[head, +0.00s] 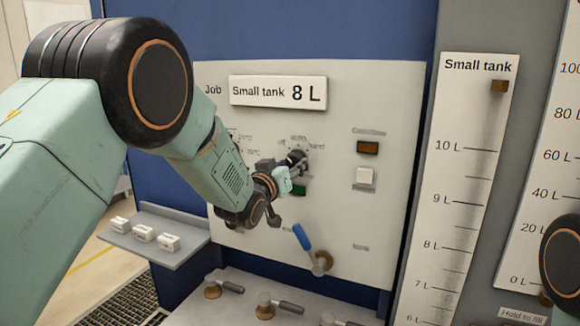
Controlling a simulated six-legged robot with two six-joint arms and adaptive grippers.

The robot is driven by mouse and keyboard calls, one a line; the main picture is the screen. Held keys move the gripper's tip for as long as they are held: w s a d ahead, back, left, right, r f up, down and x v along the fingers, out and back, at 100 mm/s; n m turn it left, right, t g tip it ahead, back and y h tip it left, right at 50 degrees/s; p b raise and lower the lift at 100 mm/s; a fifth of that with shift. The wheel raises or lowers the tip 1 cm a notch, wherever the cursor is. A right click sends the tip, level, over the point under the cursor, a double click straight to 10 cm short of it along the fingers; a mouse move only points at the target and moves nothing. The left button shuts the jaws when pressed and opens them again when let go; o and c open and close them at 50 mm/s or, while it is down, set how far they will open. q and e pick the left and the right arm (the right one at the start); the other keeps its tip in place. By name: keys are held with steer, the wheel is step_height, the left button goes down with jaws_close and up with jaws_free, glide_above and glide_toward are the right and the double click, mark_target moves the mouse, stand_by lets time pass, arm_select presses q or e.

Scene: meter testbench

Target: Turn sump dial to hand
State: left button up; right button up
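The sump dial (298,157) is a dark knob on the pale panel, with small labels above it; "auto" and "hand" can be read, and the one at its left is partly hidden. My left gripper (292,168) is at the dial, coming from the lower left. Its fingers overlap the knob in the picture. I cannot tell whether they grip it, and the dial's pointer is hidden. Of my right arm only a dark joint shows at the right edge; the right gripper is out of view.
A green button (299,190) is just below the gripper. A blue-handled lever (303,238) is lower on the panel. An amber lamp (367,148) and white switch (364,176) are at right. A shelf (188,255) with white blocks and several valves are below.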

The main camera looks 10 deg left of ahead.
arm_select(q)
steer(key=shift+s+r, duration=0.1)
steer(key=shift+s, duration=0.05)
steer(key=c, duration=0.8)
steer(key=m+b, duration=0.4)
steer(key=m, duration=0.1)
steer(key=m+b, duration=0.3)
steer(key=m, duration=0.1)
steer(key=shift+a+b, duration=0.1)
steer(key=shift+b, duration=0.2)
steer(key=m+b, duration=0.3)
steer(key=m, duration=0.1)
steer(key=shift+m+b, duration=0.4)
steer(key=shift+r+m+b, duration=0.1)
steer(key=shift+m+b, duration=1.6)
steer(key=shift+m, duration=0.4)
